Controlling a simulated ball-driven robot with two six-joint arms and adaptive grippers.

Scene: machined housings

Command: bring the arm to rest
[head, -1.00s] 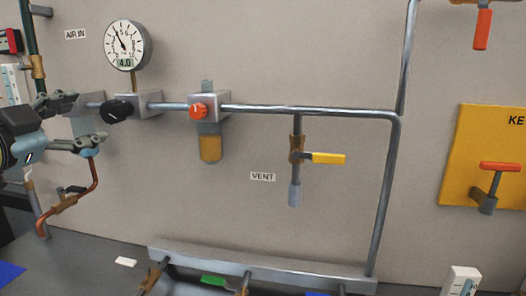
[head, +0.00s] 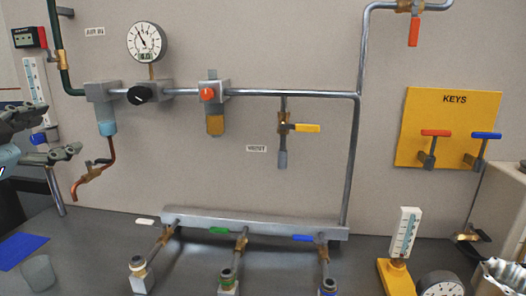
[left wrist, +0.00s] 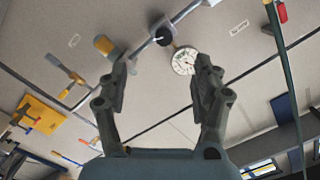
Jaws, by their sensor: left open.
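My left gripper (head: 62,129) is at the left edge of the head view, in front of the panel. Its two fingers are apart and empty, pointing right. The clear-blue bowl (head: 107,128) under the grey pipe block is just right of the fingers, with a visible gap in the picture. In the left wrist view the open fingers (left wrist: 162,64) frame the panel, with the round gauge (left wrist: 184,61) and black knob (left wrist: 164,35) beyond them. My right gripper is not in view.
The wall panel carries pipes, a gauge (head: 147,42), a red knob (head: 207,94) and a yellow-handled vent valve (head: 306,128). A manifold (head: 256,224) runs along its foot. A yellow key board (head: 446,120) hangs at right. A blue mat (head: 20,250) and clear cup (head: 38,272) are at lower left.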

